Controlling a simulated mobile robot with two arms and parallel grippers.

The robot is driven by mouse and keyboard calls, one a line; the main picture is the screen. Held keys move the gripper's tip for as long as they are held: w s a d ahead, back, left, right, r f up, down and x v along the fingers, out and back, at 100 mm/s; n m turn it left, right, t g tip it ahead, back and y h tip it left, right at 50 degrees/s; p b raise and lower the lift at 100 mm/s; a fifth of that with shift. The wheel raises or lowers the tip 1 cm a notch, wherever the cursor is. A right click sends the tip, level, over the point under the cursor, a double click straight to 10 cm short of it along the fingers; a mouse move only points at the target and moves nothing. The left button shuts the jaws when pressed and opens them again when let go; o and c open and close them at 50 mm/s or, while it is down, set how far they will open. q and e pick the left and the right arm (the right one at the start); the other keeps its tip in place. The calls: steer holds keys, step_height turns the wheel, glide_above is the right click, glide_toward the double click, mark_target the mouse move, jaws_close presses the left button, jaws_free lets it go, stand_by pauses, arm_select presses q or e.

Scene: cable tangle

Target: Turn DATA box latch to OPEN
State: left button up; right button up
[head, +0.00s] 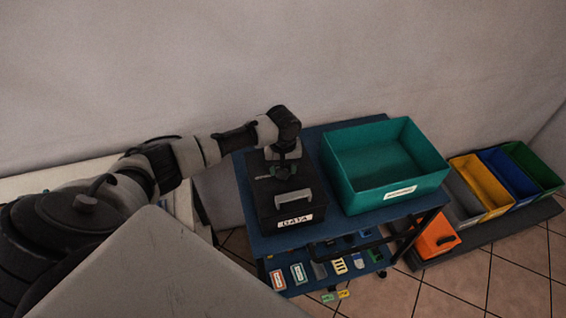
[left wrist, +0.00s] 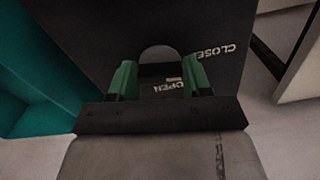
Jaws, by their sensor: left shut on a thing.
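The black DATA box (head: 284,206) stands on the blue cart top, with a white DATA label on its front and a grey handle on its lid. My left gripper (head: 278,172) points down at the rear part of the lid. In the left wrist view its green fingers (left wrist: 160,80) are apart, shut on the dark latch (left wrist: 160,70) between them. A grey round part shows just behind the latch. The word OPEN (left wrist: 168,86) is close by the fingers, and CLOSE (left wrist: 216,52) is to the upper right. The latch's exact angle is mostly hidden. My right gripper is out of view.
A teal bin (head: 385,165) stands close to the right of the box on the blue cart (head: 322,228). Small coloured items lie on the lower shelf. Grey, yellow, blue and green bins (head: 484,185) and an orange case (head: 436,238) are farther right.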

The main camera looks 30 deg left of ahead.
arm_select(q)
steer(key=m+p, duration=0.2)
steer(key=m, duration=0.1)
steer(key=shift+r+m, duration=0.15)
steer(key=shift+m, duration=0.15)
steer(key=m+p, duration=0.2)
steer(key=m, duration=0.1)
steer(key=shift+a+m, duration=0.1)
steer(key=shift+m, duration=0.2)
steer(key=m+p, duration=0.1)
steer(key=m, duration=0.2)
steer(key=shift+a+m, duration=0.1)
steer(key=shift+m, duration=0.3)
steer(key=m, duration=0.4)
steer(key=shift+m, duration=0.6)
steer(key=o, duration=0.9)
